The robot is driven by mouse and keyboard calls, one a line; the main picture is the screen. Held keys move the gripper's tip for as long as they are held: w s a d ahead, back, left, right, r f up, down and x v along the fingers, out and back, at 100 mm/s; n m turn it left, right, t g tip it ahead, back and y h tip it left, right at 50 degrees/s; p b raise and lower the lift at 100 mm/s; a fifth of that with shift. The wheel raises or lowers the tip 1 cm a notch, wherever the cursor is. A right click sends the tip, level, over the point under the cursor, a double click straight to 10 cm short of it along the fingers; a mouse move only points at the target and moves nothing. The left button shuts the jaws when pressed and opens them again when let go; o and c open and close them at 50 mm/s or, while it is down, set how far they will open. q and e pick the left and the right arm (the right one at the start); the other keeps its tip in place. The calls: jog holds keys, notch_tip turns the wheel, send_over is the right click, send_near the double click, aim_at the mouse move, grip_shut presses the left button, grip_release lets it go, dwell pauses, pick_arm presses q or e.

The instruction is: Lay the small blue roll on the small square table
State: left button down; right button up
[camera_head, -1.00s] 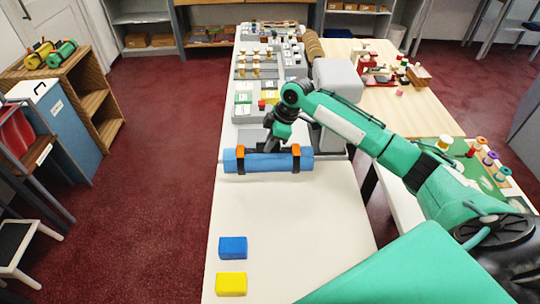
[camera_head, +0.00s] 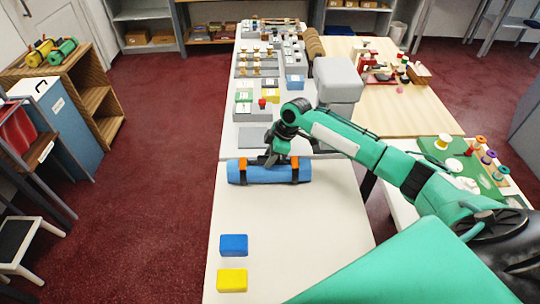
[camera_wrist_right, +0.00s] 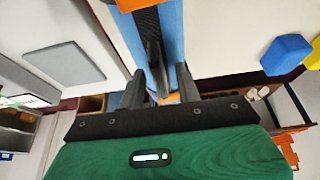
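The blue roll (camera_head: 270,173), with dark straps and orange clips, lies crosswise near the far edge of the white table (camera_head: 300,225) nearest me. It appears to rest on that tabletop. My right gripper (camera_head: 273,157) is over the middle of the roll. In the right wrist view, the gripper's two dark fingers (camera_wrist_right: 160,85) stand apart on either side of the roll's dark handle (camera_wrist_right: 148,25). A gap shows beside the handle, so the fingers look open. The blue roll also shows beneath them (camera_wrist_right: 174,40). My left gripper is out of view.
A blue block (camera_head: 234,245) and a yellow block (camera_head: 232,280) lie on the near table's left side. A counter with swatches and trays (camera_head: 255,140) adjoins its far edge. A low stool with a dark top (camera_head: 14,240) stands at the far left. The near table's middle is bare.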

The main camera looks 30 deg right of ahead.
jog(key=b+v, duration=0.2)
jog(key=v, duration=1)
dwell(0.5)
